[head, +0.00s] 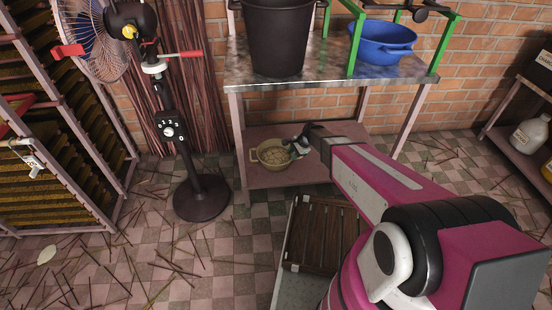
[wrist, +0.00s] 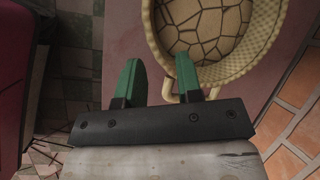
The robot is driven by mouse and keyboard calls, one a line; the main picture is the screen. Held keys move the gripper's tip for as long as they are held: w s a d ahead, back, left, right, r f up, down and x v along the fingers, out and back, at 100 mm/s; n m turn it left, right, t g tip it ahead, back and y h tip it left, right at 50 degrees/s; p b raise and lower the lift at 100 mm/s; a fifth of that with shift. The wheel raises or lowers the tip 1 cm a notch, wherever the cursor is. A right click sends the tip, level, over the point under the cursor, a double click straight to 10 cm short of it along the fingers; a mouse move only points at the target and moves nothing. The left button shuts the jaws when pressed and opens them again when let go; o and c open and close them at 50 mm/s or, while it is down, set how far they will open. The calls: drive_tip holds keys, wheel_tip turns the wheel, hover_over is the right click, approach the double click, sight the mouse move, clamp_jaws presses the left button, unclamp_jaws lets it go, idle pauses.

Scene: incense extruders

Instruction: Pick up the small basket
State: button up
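The small basket (head: 272,153) is round and yellow-beige with small handles. It stands on the lower shelf of the metal table. In the wrist view the basket (wrist: 272,48) fills the upper right, with a brown cracked-pattern inside and a woven rim. My gripper (head: 297,149) is at the basket's right side in the head view. In the wrist view my gripper (wrist: 158,75) has two green fingers spread apart. The right finger is by the basket's near rim and handle; the left finger is outside the basket. Whether the right finger touches it I cannot tell.
The table's lower shelf (head: 262,180) has legs at its corners. Above, the tabletop (head: 315,70) holds a black bucket (head: 277,38) and a blue basin (head: 382,42). A pedestal fan (head: 202,198) stands left. A slatted wooden crate (head: 322,235) is on the floor in front.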

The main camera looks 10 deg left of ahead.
sight(284, 164)
drive_tip(key=x, duration=0.9)
drive_tip(key=shift+s+f, duration=0.1)
drive_tip(key=shift+s, duration=0.1)
clamp_jaws()
